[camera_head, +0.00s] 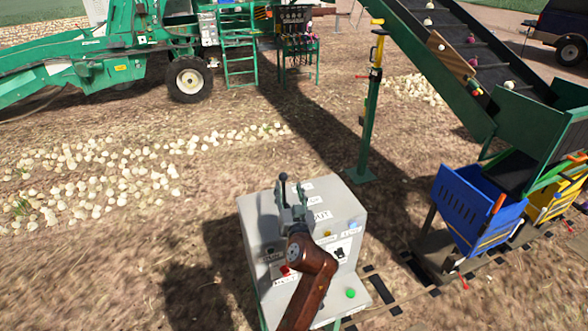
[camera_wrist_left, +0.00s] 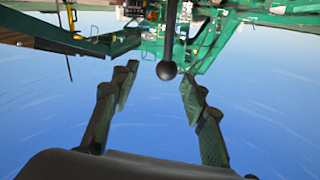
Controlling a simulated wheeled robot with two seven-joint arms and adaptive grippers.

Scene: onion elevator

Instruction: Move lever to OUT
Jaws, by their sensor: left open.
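The grey control box (camera_head: 255,235) stands low in the head view, with white labels, a red button and a green button. The lever (camera_head: 283,178) rises from its top and ends in a dark knob. My left gripper (camera_head: 291,193) is open over the box top, with its fingers close around the lever. In the left wrist view the lever's black ball knob (camera_wrist_left: 167,70) shows between the spread fingertips of the left gripper (camera_wrist_left: 158,80), with gaps on both sides. My left forearm hides part of the box front. I cannot read which label the lever points to.
A green conveyor (camera_head: 440,65) carries onions at the upper right. A blue crate (camera_head: 470,205) and a yellow crate (camera_head: 545,200) stand below it. A green post (camera_head: 370,125) stands behind the box. Onion rows (camera_head: 90,170) lie on the soil to the left.

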